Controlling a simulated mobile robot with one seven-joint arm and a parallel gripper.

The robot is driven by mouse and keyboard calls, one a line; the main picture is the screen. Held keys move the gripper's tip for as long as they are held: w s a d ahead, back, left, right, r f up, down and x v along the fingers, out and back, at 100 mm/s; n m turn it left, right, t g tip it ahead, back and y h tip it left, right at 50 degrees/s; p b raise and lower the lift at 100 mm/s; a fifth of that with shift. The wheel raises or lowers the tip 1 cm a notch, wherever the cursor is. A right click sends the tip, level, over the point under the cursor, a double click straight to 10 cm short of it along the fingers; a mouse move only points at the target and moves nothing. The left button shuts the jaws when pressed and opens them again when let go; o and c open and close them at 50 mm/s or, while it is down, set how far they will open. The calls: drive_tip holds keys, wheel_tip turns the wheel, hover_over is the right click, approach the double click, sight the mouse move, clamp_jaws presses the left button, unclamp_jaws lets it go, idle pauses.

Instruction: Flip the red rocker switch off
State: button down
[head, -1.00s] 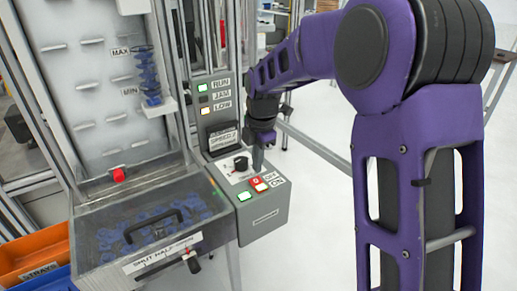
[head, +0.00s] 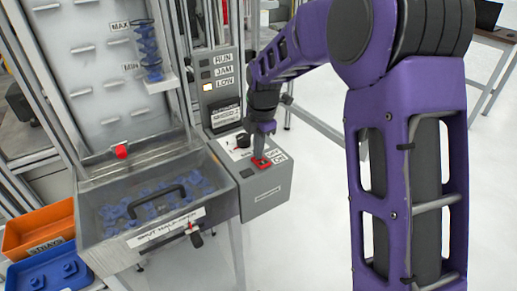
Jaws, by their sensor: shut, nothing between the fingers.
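The red rocker switch (head: 264,164) is on the sloped top of the grey control box (head: 267,190), beside an ON label. My gripper (head: 262,154) points down at the switch, its fingers shut and empty. The fingertips are at the switch and cover part of it; I cannot tell whether they press on it. The switch's tilt is too small to make out. On the panel above, the RUN lamp (head: 205,62) is dark and the LOW lamp (head: 207,87) glows amber.
A black knob (head: 243,140) and a dark square button (head: 246,173) sit close to the switch. Left of the box is a clear-lidded bin (head: 118,225) of blue parts with a black handle. An orange tray (head: 38,215) and a blue tray (head: 45,272) stand further left.

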drive_tip(key=shift+s+d+f, duration=0.1)
drive_tip(key=shift+s, duration=0.1)
drive_tip(key=shift+s+d, duration=0.35)
drive_tip(key=shift+s, duration=0.15)
drive_tip(key=shift+r, duration=0.3)
